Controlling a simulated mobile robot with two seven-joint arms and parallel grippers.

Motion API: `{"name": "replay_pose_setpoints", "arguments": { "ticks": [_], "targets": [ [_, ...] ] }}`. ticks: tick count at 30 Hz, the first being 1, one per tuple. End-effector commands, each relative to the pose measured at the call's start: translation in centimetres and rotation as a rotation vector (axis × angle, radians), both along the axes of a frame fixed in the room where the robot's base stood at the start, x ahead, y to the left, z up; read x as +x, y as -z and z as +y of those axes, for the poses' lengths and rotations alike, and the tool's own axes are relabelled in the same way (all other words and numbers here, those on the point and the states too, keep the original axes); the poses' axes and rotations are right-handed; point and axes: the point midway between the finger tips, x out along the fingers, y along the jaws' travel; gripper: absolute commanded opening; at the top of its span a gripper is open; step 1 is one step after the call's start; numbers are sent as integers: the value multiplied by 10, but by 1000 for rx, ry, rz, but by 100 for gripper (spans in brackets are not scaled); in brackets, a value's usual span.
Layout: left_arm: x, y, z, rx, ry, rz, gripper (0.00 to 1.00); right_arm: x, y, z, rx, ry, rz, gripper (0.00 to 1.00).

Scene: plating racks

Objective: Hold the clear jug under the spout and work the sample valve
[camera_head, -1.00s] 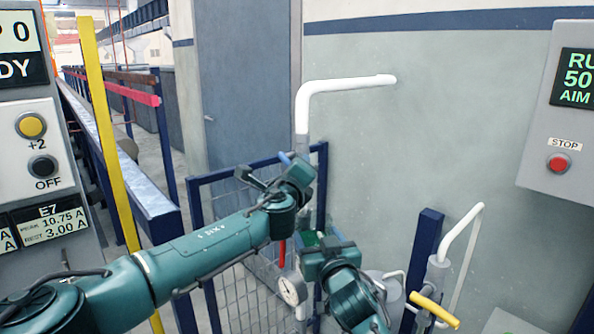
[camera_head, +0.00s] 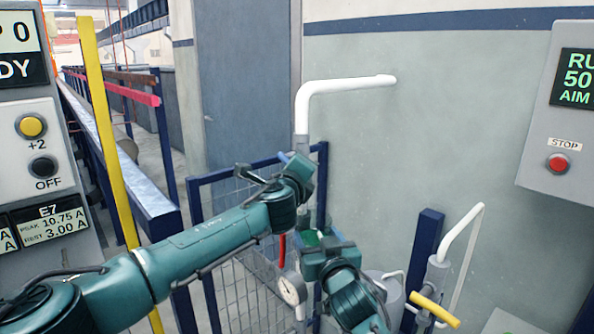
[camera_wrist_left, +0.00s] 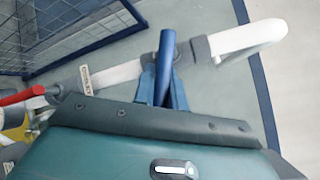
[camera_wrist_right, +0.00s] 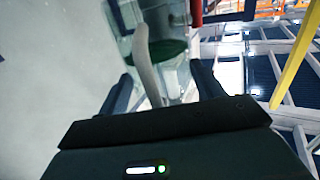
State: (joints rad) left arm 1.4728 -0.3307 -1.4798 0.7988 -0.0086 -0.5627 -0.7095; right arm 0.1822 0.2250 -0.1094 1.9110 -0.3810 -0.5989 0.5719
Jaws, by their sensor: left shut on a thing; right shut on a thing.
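The sample valve's blue lever (camera_wrist_left: 168,48) stands between the fingers of my left gripper (camera_wrist_left: 164,85) in the left wrist view. The gripper is shut on it, beside the white pipe (camera_head: 302,105); a small label (camera_wrist_left: 85,78) is on the pipework. In the head view, my left gripper (camera_head: 290,160) largely hides the valve. My right gripper (camera_head: 318,242) is lower, near the pipe's foot. In the right wrist view, it is shut on the pale curved handle (camera_wrist_right: 148,65) of the clear jug (camera_wrist_right: 124,18). Green shows in the jug. The spout's exact place over the jug is hidden.
A red lever (camera_wrist_left: 22,95) sits along the same pipework. A yellow-handled pipe (camera_head: 435,309) is at right. A grey STOP box (camera_head: 540,130) hangs on the wall.

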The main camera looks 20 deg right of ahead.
Motion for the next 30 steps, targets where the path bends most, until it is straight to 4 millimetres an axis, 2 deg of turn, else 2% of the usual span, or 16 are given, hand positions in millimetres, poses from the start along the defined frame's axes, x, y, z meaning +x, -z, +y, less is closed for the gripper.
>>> {"name": "replay_pose_setpoints", "arguments": {
  "ticks": [12,25,26,30],
  "targets": [
    [-3,-13,-1,-113,-2,320,0,0,-2,0,-1,-1,-4,43],
    [-4,-14,-1,-127,1,359,0,0,-2,0,-1,-1,-4,43],
    [-4,-14,-1,-126,1,358,15,0,-2,0,-1,-1,-4,43],
    [-4,-14,-1,-126,1,358,27,0,-2,0,-1,-1,-4,43]
  ]
}}
